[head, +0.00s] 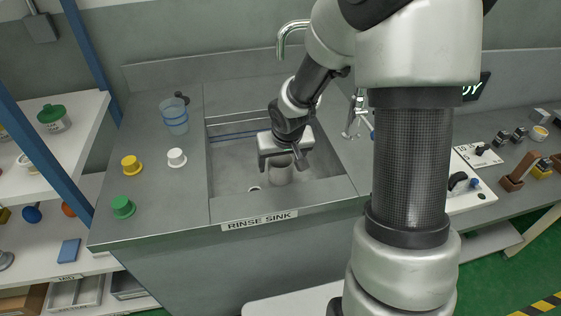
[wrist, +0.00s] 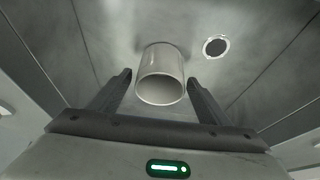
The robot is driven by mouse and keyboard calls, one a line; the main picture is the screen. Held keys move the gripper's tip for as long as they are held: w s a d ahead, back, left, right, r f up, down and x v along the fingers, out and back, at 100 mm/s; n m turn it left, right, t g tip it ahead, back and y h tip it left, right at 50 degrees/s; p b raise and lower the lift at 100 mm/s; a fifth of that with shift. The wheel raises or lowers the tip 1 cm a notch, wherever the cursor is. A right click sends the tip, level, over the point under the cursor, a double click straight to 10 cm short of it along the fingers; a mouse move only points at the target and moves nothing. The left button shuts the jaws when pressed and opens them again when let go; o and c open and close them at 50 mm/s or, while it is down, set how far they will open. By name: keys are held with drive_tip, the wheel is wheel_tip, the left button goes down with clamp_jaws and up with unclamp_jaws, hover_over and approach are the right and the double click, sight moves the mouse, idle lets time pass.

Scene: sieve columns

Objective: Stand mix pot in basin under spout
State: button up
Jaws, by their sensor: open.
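The mix pot (head: 279,172) is a pale grey open-topped cylinder. It stands upright in the basin (head: 231,172) of the rinse sink, partly hidden by my gripper in the head view. My gripper (head: 281,158) is at the pot, down inside the basin. In the wrist view the pot (wrist: 161,77) shows between the open fingers of my gripper (wrist: 161,85), with a gap on each side. The spout (head: 282,44) curves down above the back of the basin. My arm hides part of it, so I cannot tell whether the pot is directly under it.
The drain hole (wrist: 215,47) shows beside the pot. Clear blue cups (head: 174,116) and yellow (head: 131,165), white (head: 176,158) and green (head: 122,207) caps stand on the counter left of the basin. A tap (head: 354,113) is at right behind my arm.

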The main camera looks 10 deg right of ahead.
drive_tip(key=shift+r, duration=0.1)
drive_tip(key=shift+r+p, duration=0.3)
drive_tip(key=shift+p, duration=0.05)
drive_tip(key=p+v, duration=0.5)
drive_tip(key=v, duration=0.6)
drive_tip(key=shift+s+r, duration=0.15)
drive_tip(key=shift+r, duration=0.15)
